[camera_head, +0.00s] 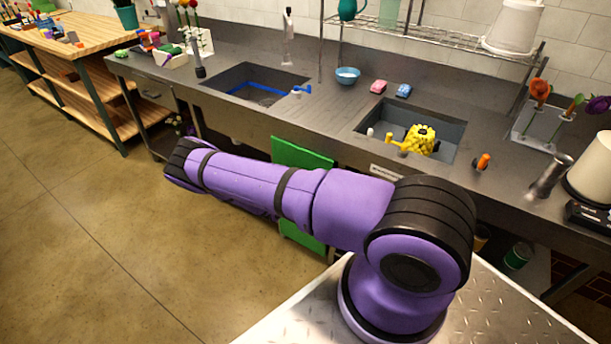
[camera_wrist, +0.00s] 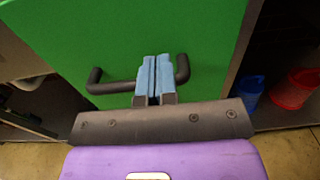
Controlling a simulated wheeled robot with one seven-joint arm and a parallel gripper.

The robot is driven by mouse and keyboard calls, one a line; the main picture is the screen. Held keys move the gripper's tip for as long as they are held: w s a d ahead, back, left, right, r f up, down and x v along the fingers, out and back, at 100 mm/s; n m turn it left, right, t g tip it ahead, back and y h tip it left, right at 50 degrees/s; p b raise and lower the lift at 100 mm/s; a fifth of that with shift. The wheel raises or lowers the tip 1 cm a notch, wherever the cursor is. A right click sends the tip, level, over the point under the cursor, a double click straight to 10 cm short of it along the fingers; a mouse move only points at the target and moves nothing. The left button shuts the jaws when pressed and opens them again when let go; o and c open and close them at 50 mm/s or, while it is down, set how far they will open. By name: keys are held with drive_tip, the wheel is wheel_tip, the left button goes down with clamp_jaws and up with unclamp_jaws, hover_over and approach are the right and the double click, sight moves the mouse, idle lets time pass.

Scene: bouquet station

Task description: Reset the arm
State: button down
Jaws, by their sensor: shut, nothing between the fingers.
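My gripper (camera_wrist: 155,78) shows in the wrist view with its two blue fingers pressed together and nothing between them. It is in front of a green cabinet door (camera_wrist: 130,35) with a dark bar handle (camera_wrist: 105,87). The fingers overlap the middle of the handle in the picture; I cannot tell whether they touch it. In the head view my purple arm stretches left towards the counter, and the green door (camera_head: 302,154) shows partly behind it. My gripper is hidden in the head view.
A steel counter (camera_head: 325,108) with two sinks runs along the wall. A yellow object (camera_head: 419,139) is at the right sink. In the wrist view, a red container (camera_wrist: 294,90) is right of the door. Open floor (camera_head: 90,235) lies left.

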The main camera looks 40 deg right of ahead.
drive_tip(key=v, duration=0.8)
drive_tip(key=shift+a, duration=0.25)
drive_tip(key=s+a+r+m+g+y, duration=0.25)
drive_tip(key=r+m, duration=0.25)
drive_tip(key=r, duration=0.8)
drive_tip(key=s+a+r+m+g+y, duration=0.1)
drive_tip(key=r+m+g+y, duration=0.4)
drive_tip(key=r, duration=0.9)
drive_tip(key=s+a+r+m+g+y, duration=0.15)
drive_tip(key=r+m, duration=0.45)
drive_tip(key=r, duration=0.7)
drive_tip(key=s+a+r+m+t+y, duration=0.2)
drive_tip(key=s+r, duration=0.4)
drive_tip(key=r, duration=0.1)
drive_tip(key=s+a+r+m+t+y, duration=0.1)
drive_tip(key=s+a+r+t+y, duration=0.15)
drive_tip(key=s+r, duration=0.4)
drive_tip(key=s+a+r+m+t+y, duration=0.1)
drive_tip(key=s+a+r+t+y, duration=0.1)
drive_tip(key=s+r, duration=0.2)
drive_tip(key=s+a+r+m+t+y, duration=0.1)
drive_tip(key=s+a+r+t, duration=0.1)
drive_tip(key=s, duration=0.9)
drive_tip(key=shift+a+r+m+y, duration=0.2)
drive_tip(key=shift+r+m+y, duration=0.15)
drive_tip(key=shift+r, duration=0.55)
